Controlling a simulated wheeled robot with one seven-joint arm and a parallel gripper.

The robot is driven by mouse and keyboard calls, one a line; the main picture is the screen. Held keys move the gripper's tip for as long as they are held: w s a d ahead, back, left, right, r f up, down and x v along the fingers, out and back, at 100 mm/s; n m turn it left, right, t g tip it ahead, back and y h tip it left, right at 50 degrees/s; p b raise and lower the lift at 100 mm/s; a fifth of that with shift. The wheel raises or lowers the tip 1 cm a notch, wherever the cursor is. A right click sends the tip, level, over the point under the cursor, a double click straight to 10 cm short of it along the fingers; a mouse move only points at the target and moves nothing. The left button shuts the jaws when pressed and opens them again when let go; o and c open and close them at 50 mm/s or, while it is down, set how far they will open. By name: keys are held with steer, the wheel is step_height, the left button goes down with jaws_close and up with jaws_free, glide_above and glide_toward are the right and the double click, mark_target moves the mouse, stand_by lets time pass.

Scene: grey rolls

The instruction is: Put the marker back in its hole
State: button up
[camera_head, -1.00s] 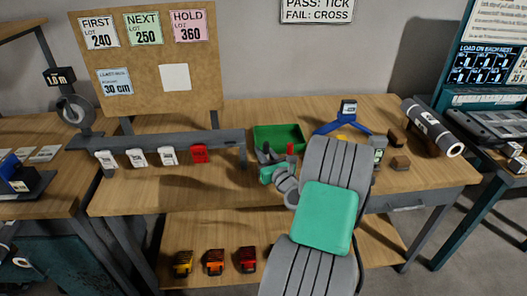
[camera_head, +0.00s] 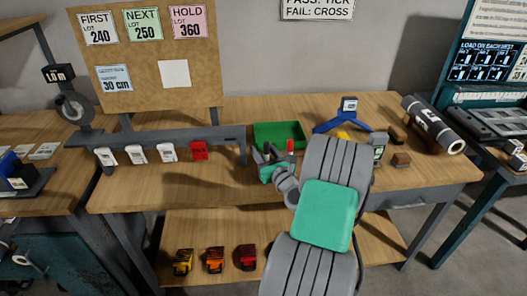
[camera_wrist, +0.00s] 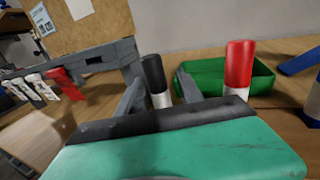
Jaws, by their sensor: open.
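My gripper (camera_wrist: 158,88) is open, low over the bench. In the wrist view its fingers stand on either side of a black-capped marker (camera_wrist: 153,74) with a white body; the marker is upright and its lower end is hidden behind my gripper. A red-capped marker (camera_wrist: 239,66) with a white body stands upright to the right, outside the fingers. In the head view my gripper (camera_head: 265,158) is in front of the green bin, and the red marker (camera_head: 290,147) shows just right of it. I cannot make out the black marker there. No empty hole is visible.
A green bin (camera_head: 279,128) stands behind my gripper. A grey rail (camera_head: 170,141) with hanging white tags and a red tag (camera_head: 199,151) is to the left. A blue stand (camera_head: 342,119), small wooden blocks (camera_head: 401,160) and a dark roll (camera_head: 433,126) are to the right.

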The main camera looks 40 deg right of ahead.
mark_target(268, 157)
steer(key=v, duration=0.8)
steer(key=shift+b, duration=0.3)
steer(key=shift+w, duration=0.1)
